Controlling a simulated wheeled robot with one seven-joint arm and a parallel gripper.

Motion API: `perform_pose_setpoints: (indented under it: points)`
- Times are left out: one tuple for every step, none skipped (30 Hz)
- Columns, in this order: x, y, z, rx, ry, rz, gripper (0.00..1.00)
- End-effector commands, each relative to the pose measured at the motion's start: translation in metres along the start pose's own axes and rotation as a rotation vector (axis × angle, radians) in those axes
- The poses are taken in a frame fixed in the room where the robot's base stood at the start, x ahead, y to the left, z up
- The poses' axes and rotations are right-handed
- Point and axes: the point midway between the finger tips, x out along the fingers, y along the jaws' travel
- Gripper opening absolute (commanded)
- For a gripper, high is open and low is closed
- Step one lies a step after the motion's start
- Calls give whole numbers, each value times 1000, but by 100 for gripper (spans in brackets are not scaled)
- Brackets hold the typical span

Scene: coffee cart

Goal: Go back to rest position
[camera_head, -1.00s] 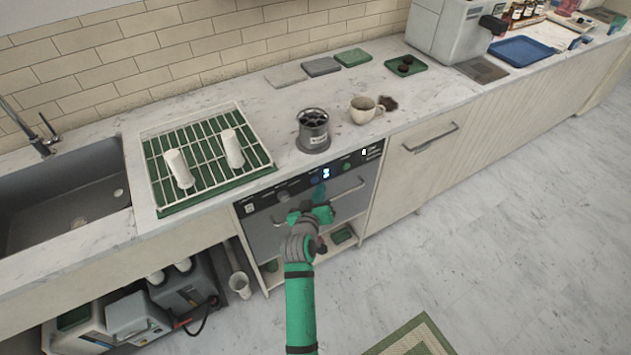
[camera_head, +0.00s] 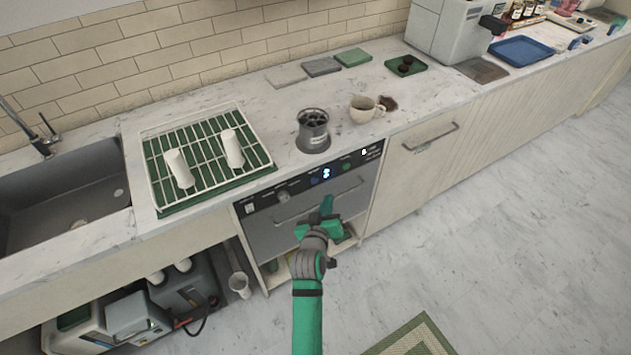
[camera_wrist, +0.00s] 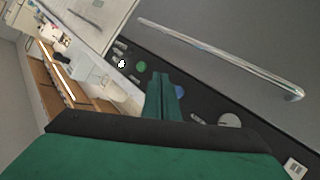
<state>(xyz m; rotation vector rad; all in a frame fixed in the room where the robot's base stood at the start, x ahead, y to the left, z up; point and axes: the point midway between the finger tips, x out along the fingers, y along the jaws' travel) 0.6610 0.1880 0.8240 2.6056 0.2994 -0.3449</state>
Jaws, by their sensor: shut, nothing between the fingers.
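My gripper (camera_head: 326,206) is in front of the dishwasher (camera_head: 290,232) under the counter, with its green arm reaching up from the bottom of the head view. In the wrist view my gripper (camera_wrist: 162,84) shows its green fingers together, with nothing between them. The dishwasher door is closed. Its metal handle (camera_head: 290,214) runs across the door front, and the handle also shows in the wrist view (camera_wrist: 220,55). The black control panel (camera_head: 310,180) has a lit display. My gripper overlaps the door's right part in the head view; I cannot tell whether it touches.
A green-lined dish rack (camera_head: 160,205) with two white cups stands on the counter. An open shelf with grey machines (camera_head: 140,315) is at lower left. The floor (camera_head: 500,240) at right is clear.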

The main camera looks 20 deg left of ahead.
Motion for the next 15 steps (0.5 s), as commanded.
perform_pose_setpoints:
  points:
    - [0, 0, 0, 0, 0, 0, 0]
    - [0, 0, 0, 0, 0, 0, 0]
    - [0, 0, 0, 0, 0, 0, 0]
    - [0, 0, 0, 0, 0, 0, 0]
    - [0, 0, 0, 0, 0, 0, 0]
    - [0, 0, 0, 0, 0, 0, 0]
    - [0, 0, 0, 0, 0, 0, 0]
    - [0, 0, 0, 0, 0, 0, 0]
    - [0, 0, 0, 0, 0, 0, 0]
    - [0, 0, 0, 0, 0, 0, 0]
    - [0, 0, 0, 0, 0, 0, 0]
    - [0, 0, 0, 0, 0, 0, 0]
    - [0, 0, 0, 0, 0, 0, 0]
    - [0, 0, 1, 0, 0, 0, 0]
    - [-2, 0, 3, 2, -1, 0, 0]
